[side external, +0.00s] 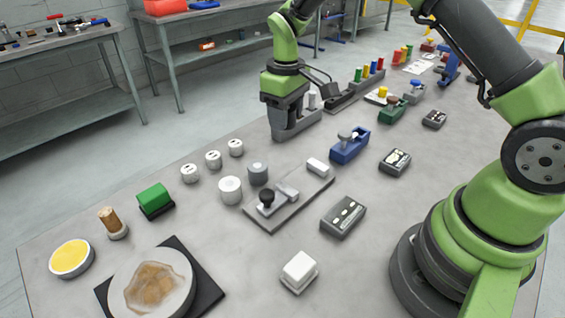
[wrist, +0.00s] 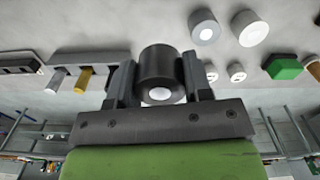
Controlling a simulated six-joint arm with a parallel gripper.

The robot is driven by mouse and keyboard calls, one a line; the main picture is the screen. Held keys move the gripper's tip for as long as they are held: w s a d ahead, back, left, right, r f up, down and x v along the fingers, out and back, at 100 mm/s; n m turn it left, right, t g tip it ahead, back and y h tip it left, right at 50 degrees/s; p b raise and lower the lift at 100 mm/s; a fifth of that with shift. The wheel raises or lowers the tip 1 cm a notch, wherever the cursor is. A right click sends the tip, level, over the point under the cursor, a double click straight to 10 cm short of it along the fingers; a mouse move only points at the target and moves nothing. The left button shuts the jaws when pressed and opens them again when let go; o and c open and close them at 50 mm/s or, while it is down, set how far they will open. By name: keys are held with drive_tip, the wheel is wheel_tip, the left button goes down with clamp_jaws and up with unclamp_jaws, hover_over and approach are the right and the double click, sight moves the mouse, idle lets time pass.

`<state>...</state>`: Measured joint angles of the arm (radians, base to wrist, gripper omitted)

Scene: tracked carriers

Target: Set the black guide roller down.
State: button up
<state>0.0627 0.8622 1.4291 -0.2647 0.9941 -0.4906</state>
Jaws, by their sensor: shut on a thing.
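The black guide roller (wrist: 157,66) is a dark cylinder with a pale centre on the end facing the camera. In the wrist view it sits between the two dark jaws of my gripper (wrist: 157,82), which are shut on it. In the side view my gripper (side external: 285,123) points down, low over the middle of the table (side external: 150,235). The roller cannot be told apart from the dark jaws there. Whether it touches the table cannot be told.
A grey pegged block (side external: 307,118) stands close beside my gripper. A blue device (side external: 350,147), a grey plate with a black knob (side external: 300,205), a grey cylinder (side external: 258,173) and white cylinders (side external: 230,190) stand nearer the camera.

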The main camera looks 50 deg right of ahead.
sight(282, 163)
drive_tip(key=shift+w+d+f, duration=0.3)
drive_tip(key=shift+w+f, duration=0.5)
drive_tip(key=shift+f, duration=0.05)
wheel_tip(282, 163, down, 10)
drive_tip(key=shift+r, duration=0.2)
drive_tip(key=shift+f, duration=0.15)
drive_tip(key=o, duration=1)
drive_tip(key=shift+o, duration=0.2)
